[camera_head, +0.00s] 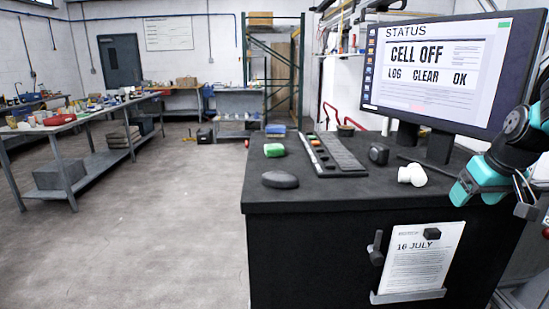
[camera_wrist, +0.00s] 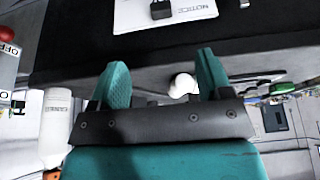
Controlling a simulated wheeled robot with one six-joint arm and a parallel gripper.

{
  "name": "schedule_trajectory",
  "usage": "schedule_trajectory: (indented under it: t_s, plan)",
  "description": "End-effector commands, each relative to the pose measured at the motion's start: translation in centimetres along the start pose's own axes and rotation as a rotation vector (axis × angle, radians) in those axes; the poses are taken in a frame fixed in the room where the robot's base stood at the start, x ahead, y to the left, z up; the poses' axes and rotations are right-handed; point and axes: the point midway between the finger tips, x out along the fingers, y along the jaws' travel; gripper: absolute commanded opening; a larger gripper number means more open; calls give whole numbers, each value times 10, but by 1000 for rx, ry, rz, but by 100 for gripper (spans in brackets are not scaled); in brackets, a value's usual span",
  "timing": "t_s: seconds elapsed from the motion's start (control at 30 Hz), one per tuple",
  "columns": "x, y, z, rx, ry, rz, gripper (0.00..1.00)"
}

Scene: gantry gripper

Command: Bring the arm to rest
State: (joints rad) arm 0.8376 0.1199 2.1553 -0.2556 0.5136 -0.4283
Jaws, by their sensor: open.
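My gripper (camera_wrist: 162,75) shows in the wrist view with its two teal fingers spread apart and nothing held between them. In the head view my teal and black arm is at the right edge, beside the monitor and by the right side of the black cabinet top (camera_head: 330,192). A white pipe-like fitting (camera_head: 412,175) lies on that top, left of my arm. In the wrist view a white rounded thing (camera_wrist: 183,85), seemingly this fitting, shows beyond the fingers, apart from them as far as I can tell.
The monitor (camera_head: 435,75) reads "CELL OFF". A notice (camera_head: 422,258) hangs on the front. A white bottle (camera_wrist: 56,125) stands left in the wrist view.

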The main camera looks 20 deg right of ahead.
Motion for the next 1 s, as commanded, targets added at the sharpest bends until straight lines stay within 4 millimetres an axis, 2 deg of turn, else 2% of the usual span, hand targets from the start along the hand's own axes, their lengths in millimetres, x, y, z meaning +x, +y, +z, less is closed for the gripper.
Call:
schedule_trajectory:
  t_s: [0.07, 0.17, 0.27, 0.33, 0.4, 0.47, 0.5, 0.6, 0.7, 0.8, 0.9, 1.0]
  plan:
    - [0, -8, -1, -13, -1, -10, 72]
    - [-2, -43, -4, -62, -7, -53, 72]
    - [-8, -108, 0, -155, -26, -135, 72]
    - [-15, -162, 12, -238, -50, -206, 72]
    - [-26, -214, 33, -327, -82, -277, 72]
    - [-38, -254, 57, -404, -115, -334, 72]
    - [-46, -277, 76, -457, -140, -371, 72]
    - [-66, -319, 124, -577, -199, -443, 72]
    - [-82, -341, 166, -671, -250, -492, 72]
    - [-92, -351, 193, -732, -284, -520, 72]
    - [-97, -354, 206, -760, -301, -531, 72]
    - [-98, -354, 209, -766, -306, -533, 72]
